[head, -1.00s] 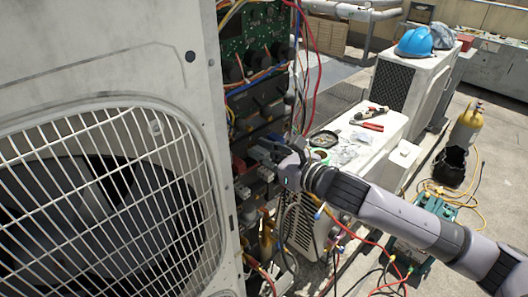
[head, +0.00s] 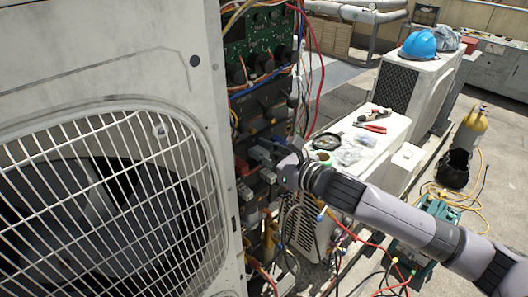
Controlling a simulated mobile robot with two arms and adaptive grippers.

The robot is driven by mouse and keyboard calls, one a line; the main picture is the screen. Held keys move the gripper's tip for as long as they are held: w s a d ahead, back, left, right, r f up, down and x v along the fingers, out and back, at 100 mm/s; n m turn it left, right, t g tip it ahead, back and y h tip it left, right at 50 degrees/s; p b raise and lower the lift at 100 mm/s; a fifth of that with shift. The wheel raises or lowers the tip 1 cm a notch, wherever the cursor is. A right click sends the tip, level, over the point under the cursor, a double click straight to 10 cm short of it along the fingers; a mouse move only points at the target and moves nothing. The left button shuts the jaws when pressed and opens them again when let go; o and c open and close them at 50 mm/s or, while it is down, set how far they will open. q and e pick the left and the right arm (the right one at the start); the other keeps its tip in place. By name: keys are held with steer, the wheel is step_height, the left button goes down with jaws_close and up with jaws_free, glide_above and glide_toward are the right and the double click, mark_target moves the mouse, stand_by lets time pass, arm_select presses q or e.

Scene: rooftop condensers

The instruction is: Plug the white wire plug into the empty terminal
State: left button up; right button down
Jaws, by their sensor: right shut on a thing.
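My right gripper (head: 268,158) reaches in from the right to the open side of the large condenser (head: 95,75), its fingers among the dark terminal blocks below the green circuit board (head: 250,38). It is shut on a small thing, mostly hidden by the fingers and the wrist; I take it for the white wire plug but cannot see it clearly. The terminal row (head: 258,118) shows above the gripper. Which terminal is empty, and whether the plug touches it, I cannot tell. My left gripper is out of view.
Several loose wires (head: 318,75) hang beside the open panel. Behind my arm a low white unit (head: 385,135) carries red-handled pliers (head: 371,128) and a roll of tape. A second condenser (head: 412,85) bears a blue helmet (head: 418,45).

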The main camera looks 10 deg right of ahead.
steer(key=shift+r, duration=0.1)
steer(key=c, duration=1.4)
jaws_free()
steer(key=shift+w+a, duration=0.1)
steer(key=shift+o, duration=0.2)
